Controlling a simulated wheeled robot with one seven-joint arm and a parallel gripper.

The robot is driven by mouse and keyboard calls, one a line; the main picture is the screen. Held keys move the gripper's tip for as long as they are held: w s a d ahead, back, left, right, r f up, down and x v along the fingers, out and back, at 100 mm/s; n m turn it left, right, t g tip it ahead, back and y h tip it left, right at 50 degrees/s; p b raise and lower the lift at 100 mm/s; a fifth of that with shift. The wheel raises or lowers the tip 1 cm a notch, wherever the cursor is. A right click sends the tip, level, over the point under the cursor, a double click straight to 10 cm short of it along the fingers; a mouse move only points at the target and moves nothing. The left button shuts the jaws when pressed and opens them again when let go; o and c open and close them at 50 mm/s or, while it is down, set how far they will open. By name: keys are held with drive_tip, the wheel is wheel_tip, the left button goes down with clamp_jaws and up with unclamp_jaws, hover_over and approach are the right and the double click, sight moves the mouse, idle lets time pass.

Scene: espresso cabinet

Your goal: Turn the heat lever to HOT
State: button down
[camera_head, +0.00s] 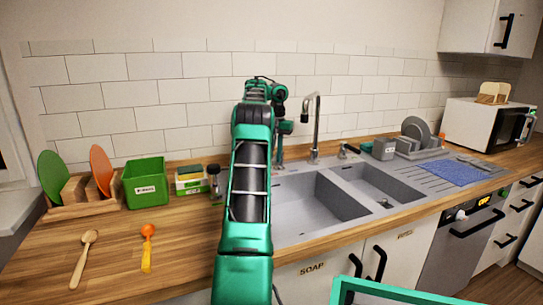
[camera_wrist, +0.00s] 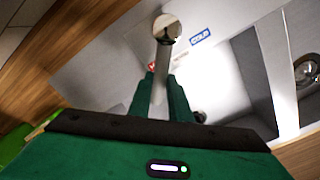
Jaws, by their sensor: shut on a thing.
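The heat lever (camera_wrist: 159,90) is a pale metal rod with a round shiny end (camera_wrist: 167,27), seen in the wrist view. My gripper (camera_wrist: 161,80) is shut on the rod, with one green finger on each side. A blue COLD label (camera_wrist: 200,36) lies to the right of the lever. A red label (camera_wrist: 151,66) shows at the left finger, mostly hidden, so its text is unreadable. In the head view my gripper (camera_head: 280,155) points down at the sink's back edge, left of the tall faucet (camera_head: 316,130). I cannot make out the lever there.
The grey double sink (camera_head: 300,235) lies in front of the faucet. A green bin (camera_head: 146,188), a sponge holder (camera_head: 190,183) and a plate rack (camera_head: 82,208) stand at left. Two spoons lie on the wooden counter (camera_head: 185,235). A drying rack (camera_head: 425,153) and microwave (camera_head: 482,122) are at right.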

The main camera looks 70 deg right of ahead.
drive_tip(key=shift+w+a+r, duration=0.1)
drive_tip(key=shift+w+r, duration=0.1)
drive_tip(key=shift+w, duration=0.15)
drive_tip(key=c, duration=1.7)
unclamp_jaws()
drive_tip(key=shift+o, duration=0.3)
drive_tip(key=shift+s+f, duration=0.1)
wheel_tip(320, 180, up, 11)
drive_tip(key=shift+f, duration=0.1)
